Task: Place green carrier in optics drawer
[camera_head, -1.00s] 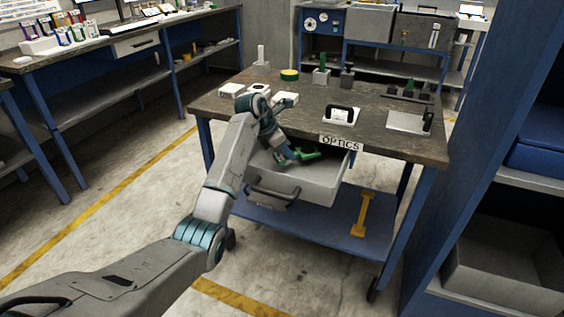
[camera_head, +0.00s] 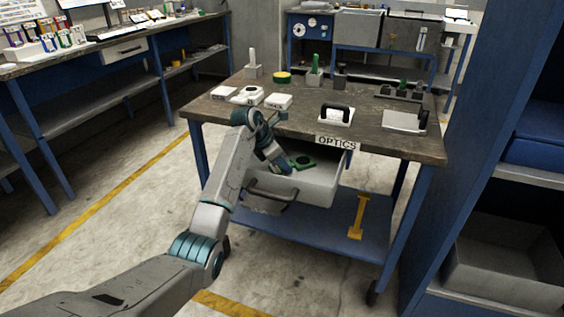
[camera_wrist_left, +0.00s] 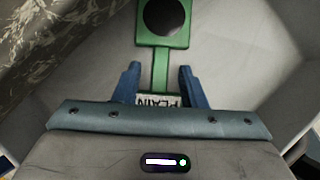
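The green carrier (camera_head: 301,162) has a square head with a dark round centre. It lies inside the pulled-out optics drawer (camera_head: 322,187), below the OPTICS label. In the left wrist view the carrier (camera_wrist_left: 161,68) shows its narrow stem and a PLAIN label near the gripper. My left gripper (camera_head: 284,168) is at the drawer, just left of the carrier. In the wrist view its blue fingers (camera_wrist_left: 160,85) stand apart on either side of the stem, with gaps showing. The drawer floor around the carrier looks bare. My right gripper is out of view.
The drawer handle (camera_head: 270,196) is close below my left arm. White blocks (camera_head: 278,101), a black-handled white plate (camera_head: 336,114) and a grey plate (camera_head: 403,122) stand on the cart top. A blue shelf unit (camera_head: 470,120) rises at the right.

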